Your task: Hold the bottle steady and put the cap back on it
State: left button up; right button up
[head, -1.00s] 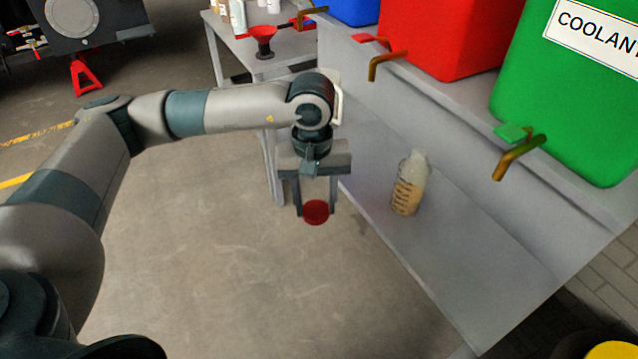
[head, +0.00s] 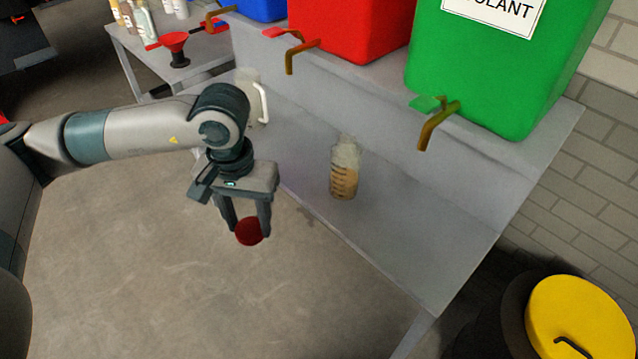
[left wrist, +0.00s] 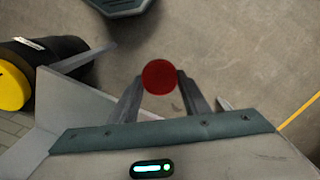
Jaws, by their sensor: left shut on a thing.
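The bottle (head: 345,170) stands upright on the grey bench shelf, translucent with dark markings and tan liquid in its lower part. My left gripper (head: 249,222) is shut on the red cap (head: 249,232), held between the fingertips in front of the shelf's front edge, to the left of the bottle and apart from it. In the left wrist view the red cap (left wrist: 160,77) sits between the two fingers. My right gripper is not in view, and nothing holds the bottle.
A white-handled jug (head: 250,92) stands on the shelf behind my left arm. Brass taps (head: 438,125) jut out above the shelf under the red (head: 350,25) and green (head: 500,70) containers. A yellow-lidded bin (head: 580,320) is at lower right. The shelf around the bottle is clear.

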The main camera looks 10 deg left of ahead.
aim_at(346, 156)
jog(key=j+z, duration=0.2)
jog(key=z, duration=0.2)
jog(key=j+z, duration=0.2)
jog(key=z, duration=0.15)
jog(key=k+j+z, duration=0.1)
jog(key=j, duration=0.35)
jog(key=k+j+z, duration=0.1)
jog(key=j, duration=0.3)
jog(key=k+j+z, duration=0.1)
jog(key=j, duration=0.3)
jog(key=k+j, duration=0.15)
jog(key=j, duration=0.25)
jog(key=k+j+z, duration=0.15)
jog(key=j, duration=0.25)
